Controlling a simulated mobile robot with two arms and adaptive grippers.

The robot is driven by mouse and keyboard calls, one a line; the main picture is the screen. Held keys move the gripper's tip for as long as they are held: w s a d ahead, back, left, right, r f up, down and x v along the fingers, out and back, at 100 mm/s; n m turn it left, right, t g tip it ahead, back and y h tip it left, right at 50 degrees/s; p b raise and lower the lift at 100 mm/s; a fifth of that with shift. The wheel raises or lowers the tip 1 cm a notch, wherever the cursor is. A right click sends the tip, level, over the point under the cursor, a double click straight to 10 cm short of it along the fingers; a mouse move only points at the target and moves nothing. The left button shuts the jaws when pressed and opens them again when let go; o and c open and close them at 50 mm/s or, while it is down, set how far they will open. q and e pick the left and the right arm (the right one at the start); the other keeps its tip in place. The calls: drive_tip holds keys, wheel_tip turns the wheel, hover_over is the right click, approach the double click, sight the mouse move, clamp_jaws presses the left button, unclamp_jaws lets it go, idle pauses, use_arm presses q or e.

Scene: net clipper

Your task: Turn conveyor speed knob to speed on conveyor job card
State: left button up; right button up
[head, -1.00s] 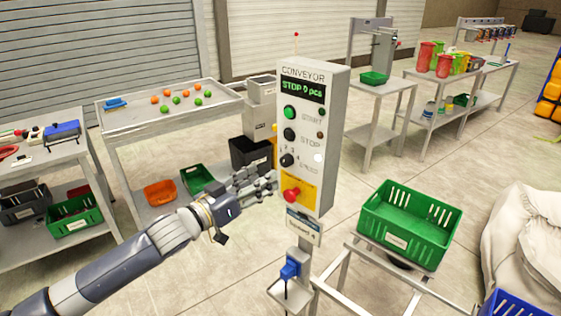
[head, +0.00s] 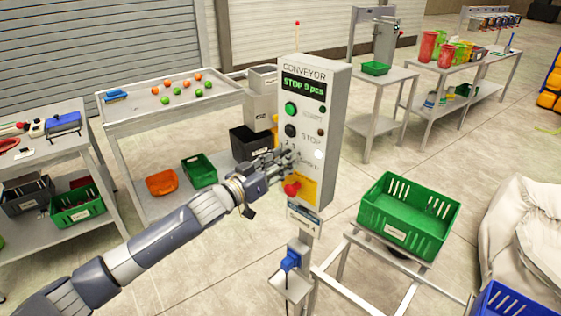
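The grey conveyor control box (head: 334,130) stands on a post, with a display (head: 304,88) that reads "STOP" and a pcs count. A green start button (head: 291,109) and a black stop button (head: 291,131) sit below it. My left gripper (head: 288,160) is at the front of the box, where the speed knob is. Its fingers cover the knob, and I cannot tell whether they touch or grip it. A red emergency button (head: 292,188) on a yellow plate is just below the fingers. A small label card (head: 304,216) hangs under the box; its text is too small to read. My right gripper does not show.
A green crate (head: 400,225) rests on a metal frame right of the post. A table (head: 150,122) with orange and green balls stands behind at left. A dark bin (head: 247,143) is behind my gripper. Open floor lies between the tables.

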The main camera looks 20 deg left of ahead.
use_arm(q)
drive_tip(key=c, duration=0.4)
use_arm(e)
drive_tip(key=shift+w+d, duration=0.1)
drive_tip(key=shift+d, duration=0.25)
use_arm(q)
drive_tip(key=shift+m, duration=0.3)
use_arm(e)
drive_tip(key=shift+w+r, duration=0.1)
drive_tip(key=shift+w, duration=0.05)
use_arm(q)
drive_tip(key=shift+m+p, duration=0.55)
drive_tip(key=shift+m, duration=3.05)
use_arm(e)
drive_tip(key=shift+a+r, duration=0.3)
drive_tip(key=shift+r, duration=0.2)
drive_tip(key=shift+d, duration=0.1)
use_arm(q)
drive_tip(key=o, duration=1)
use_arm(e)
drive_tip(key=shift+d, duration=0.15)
use_arm(q)
drive_tip(key=shift+o, duration=0.2)
drive_tip(key=shift+a, duration=0.1)
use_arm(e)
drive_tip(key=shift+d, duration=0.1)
